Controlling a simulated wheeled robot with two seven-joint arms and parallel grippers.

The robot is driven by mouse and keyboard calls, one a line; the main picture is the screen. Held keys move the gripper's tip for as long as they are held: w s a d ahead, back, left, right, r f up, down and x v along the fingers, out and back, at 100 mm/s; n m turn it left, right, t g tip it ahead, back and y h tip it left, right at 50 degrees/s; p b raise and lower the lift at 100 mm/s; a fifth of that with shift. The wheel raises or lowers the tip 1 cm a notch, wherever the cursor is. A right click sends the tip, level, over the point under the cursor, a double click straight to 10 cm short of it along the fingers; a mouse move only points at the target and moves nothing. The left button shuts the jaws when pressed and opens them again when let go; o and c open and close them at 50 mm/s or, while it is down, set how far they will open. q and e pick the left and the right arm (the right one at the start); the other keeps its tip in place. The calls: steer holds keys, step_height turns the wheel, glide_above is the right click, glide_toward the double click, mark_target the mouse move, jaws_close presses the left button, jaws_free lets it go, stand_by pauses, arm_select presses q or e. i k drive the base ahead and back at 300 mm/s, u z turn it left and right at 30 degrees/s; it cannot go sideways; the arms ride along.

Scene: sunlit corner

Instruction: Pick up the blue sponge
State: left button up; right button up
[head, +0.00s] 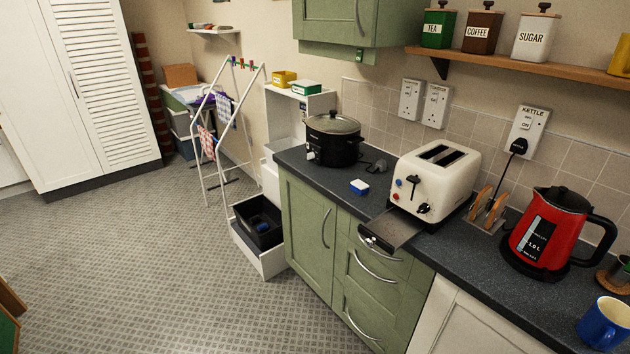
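A small blue sponge with a white top layer (359,187) lies on the dark worktop (385,180). It sits between the black slow cooker on its left and the cream toaster on its right. Nothing touches it and it is fully in view. Neither of my grippers shows in the head view.
The slow cooker (333,139), toaster (433,178) and red kettle (551,232) stand on the worktop. The toaster's crumb tray (392,229) sticks out over the front edge. A low white drawer (262,260) stands open at left.

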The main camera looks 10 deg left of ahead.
mark_target(360, 187)
steer(key=u, duration=0.25)
steer(key=i, duration=0.85)
steer(key=z, duration=0.65)
steer(key=i, duration=0.5)
steer(key=z, duration=0.4)
